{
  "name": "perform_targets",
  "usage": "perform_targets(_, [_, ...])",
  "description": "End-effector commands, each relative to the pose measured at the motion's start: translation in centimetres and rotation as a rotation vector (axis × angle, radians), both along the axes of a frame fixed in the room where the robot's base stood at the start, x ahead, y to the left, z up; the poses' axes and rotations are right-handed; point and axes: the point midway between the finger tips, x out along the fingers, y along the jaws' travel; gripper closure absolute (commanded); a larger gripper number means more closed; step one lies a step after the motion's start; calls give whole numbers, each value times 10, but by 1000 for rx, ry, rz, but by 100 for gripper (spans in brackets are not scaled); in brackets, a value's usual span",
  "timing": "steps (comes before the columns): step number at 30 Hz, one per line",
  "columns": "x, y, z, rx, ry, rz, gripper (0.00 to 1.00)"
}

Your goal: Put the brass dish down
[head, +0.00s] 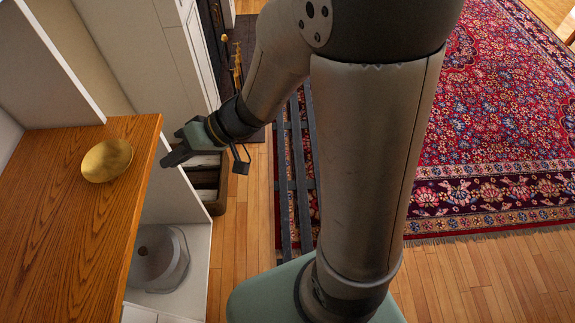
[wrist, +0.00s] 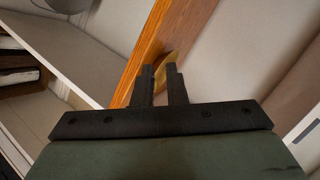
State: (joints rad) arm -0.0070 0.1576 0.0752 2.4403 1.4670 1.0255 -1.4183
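The brass dish (head: 107,160) is a shallow, round golden bowl. It sits on the wooden countertop (head: 70,235), near the top's right edge in the head view. My gripper (head: 170,148) is just right of that edge, with a clear gap between its fingers and the dish. In the wrist view the two dark fingers (wrist: 161,85) stand apart with nothing held between them. A golden sliver of the dish (wrist: 161,66) shows beyond the fingertips; the rest is hidden there by the fingers and the wood edge.
Below the countertop is a white shelf (head: 192,270) with a grey round object (head: 160,258). A wooden crate (head: 214,190) stands on the floor behind my gripper. A red patterned rug (head: 500,120) covers the floor at right. The countertop around the dish is clear.

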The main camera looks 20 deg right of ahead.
Motion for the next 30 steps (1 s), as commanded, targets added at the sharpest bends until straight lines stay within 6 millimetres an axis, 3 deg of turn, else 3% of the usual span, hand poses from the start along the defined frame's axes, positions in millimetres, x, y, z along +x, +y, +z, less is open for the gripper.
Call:
perform_targets(3, [-52,-33,-3,-218,159,66,88])
perform_targets(6, [-85,-74,-10,-443,270,44,88])
perform_targets(12, [-116,-159,-13,-840,347,-145,88])
perform_targets(15, [-120,-187,-9,-955,341,-236,88])
perform_targets(20, [-122,-206,-5,-1027,333,-305,88])
perform_targets(30, [-122,-207,-5,-1030,335,-308,88])
